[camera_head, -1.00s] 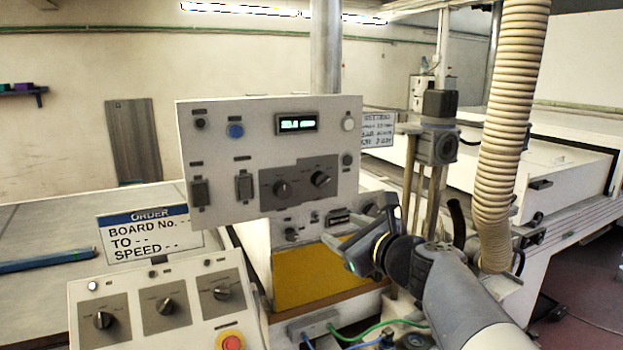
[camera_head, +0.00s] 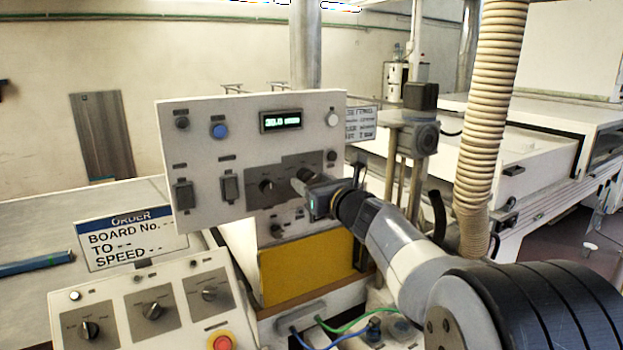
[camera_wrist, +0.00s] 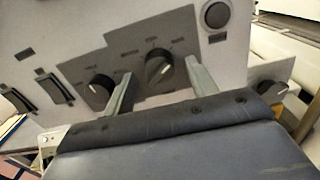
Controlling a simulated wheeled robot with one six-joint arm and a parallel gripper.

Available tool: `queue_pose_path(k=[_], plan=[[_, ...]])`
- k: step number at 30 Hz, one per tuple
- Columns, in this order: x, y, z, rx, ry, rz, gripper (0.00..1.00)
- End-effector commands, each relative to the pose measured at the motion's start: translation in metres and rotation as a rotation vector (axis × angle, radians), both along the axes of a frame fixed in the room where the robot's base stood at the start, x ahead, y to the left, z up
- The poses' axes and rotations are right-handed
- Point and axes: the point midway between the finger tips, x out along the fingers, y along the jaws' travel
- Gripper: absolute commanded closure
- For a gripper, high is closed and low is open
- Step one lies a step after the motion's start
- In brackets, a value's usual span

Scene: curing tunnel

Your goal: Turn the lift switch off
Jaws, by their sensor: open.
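The upright control panel (camera_head: 200,150) carries a dark plate with two rotary knobs. The left knob (camera_head: 266,186) shows beside my gripper (camera_head: 299,180), which mostly covers the right knob in the head view. In the wrist view, my open gripper (camera_wrist: 158,72) has one finger on each side of the right knob (camera_wrist: 160,69), and nothing is clearly gripped. Contact cannot be told. The left knob (camera_wrist: 99,93) is outside the left finger. Two rocker-like switches (camera_head: 184,194) (camera_head: 229,188) sit further left. The labels are too small to tell which is the lift switch.
A sloped console (camera_head: 150,310) with several knobs and a red button (camera_head: 221,341) stands in front. An order sign (camera_head: 130,240) is at left. A lower knob (camera_head: 277,230) sits beneath the panel.

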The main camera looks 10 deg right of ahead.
Motion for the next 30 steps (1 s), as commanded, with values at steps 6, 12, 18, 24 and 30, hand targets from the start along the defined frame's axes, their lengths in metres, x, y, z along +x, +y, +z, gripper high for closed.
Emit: queue_pose_path(k=[6, 12, 18, 24, 30], plan=[[0.0089, 0.003, -0.0001, -0.001, 0.0, 0.0, 0.45], [0.0089, 0.003, -0.0004, -0.001, 0.0, 0.0, 0.45], [0.0088, 0.003, -0.0003, -0.001, 0.0, 0.0, 0.6], [0.0088, 0.0028, -0.0003, -0.001, 0.0, 0.0, 0.76], [0.0088, 0.0028, -0.0003, -0.001, 0.0, 0.0, 0.9]])
